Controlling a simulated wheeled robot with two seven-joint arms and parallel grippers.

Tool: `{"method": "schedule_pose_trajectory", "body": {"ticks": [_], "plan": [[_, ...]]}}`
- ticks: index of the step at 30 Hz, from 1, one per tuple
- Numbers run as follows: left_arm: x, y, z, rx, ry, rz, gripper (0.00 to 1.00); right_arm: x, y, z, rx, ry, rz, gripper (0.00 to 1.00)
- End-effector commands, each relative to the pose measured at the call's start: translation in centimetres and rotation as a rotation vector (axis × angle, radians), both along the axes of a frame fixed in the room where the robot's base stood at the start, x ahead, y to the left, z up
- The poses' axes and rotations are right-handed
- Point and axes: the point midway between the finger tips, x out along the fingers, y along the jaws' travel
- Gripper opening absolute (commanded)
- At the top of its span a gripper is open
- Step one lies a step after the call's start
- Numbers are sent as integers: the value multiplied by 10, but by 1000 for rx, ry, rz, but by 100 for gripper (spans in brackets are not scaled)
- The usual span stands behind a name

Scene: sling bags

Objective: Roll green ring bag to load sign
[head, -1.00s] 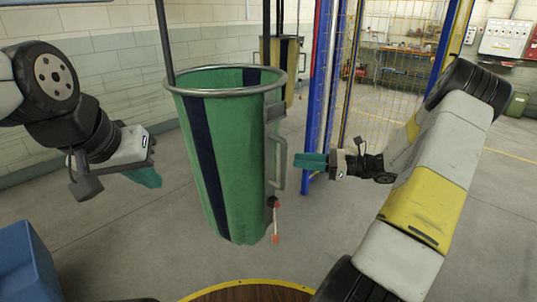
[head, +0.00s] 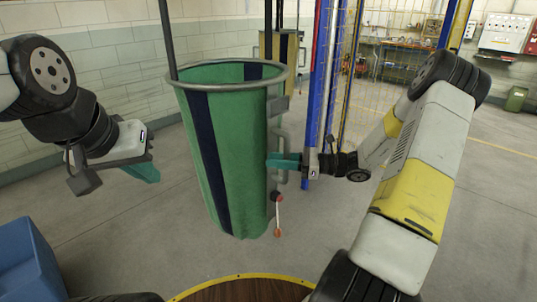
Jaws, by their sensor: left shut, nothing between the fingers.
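The green ring bag (head: 238,150) hangs upright in the middle of the head view. It is a tall green fabric tube with dark blue stripes and a grey metal ring at its open top. A grey handle (head: 281,138) stands out on its right side. My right gripper (head: 283,160) reaches in from the right, its teal fingers overlapping the handle in the picture. Whether they grip the handle I cannot tell. My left gripper (head: 142,172) is shut and empty, apart from the bag on its left. I cannot make out a load sign.
A second, yellow and dark bag (head: 279,48) hangs behind. Blue and yellow posts with a mesh fence (head: 328,90) stand close behind my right gripper. A blue box (head: 28,262) is at the lower left. A red-ended lever (head: 278,215) hangs by the bag's lower right.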

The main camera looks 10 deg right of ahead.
Motion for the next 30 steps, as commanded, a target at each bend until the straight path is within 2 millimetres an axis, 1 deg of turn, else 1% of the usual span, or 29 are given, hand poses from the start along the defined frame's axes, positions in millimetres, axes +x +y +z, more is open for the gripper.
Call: {"method": "schedule_pose_trajectory", "body": {"ticks": [1, 3, 4, 30], "plan": [[0, 0, 0, 0, 0, 0, 0, 0, 0, 0, 0, 0, 0, 19], [0, 0, 0, 0, 0, 0, 0, 0, 0, 0, 0, 0, 0, 5], [0, 0, 0, 0, 0, 0, 0, 0, 0, 0, 0, 0, 0, 0], [0, 0, 0, 0, 0, 0, 0, 0, -1, 0, 0, 0, -1, 0]]}}
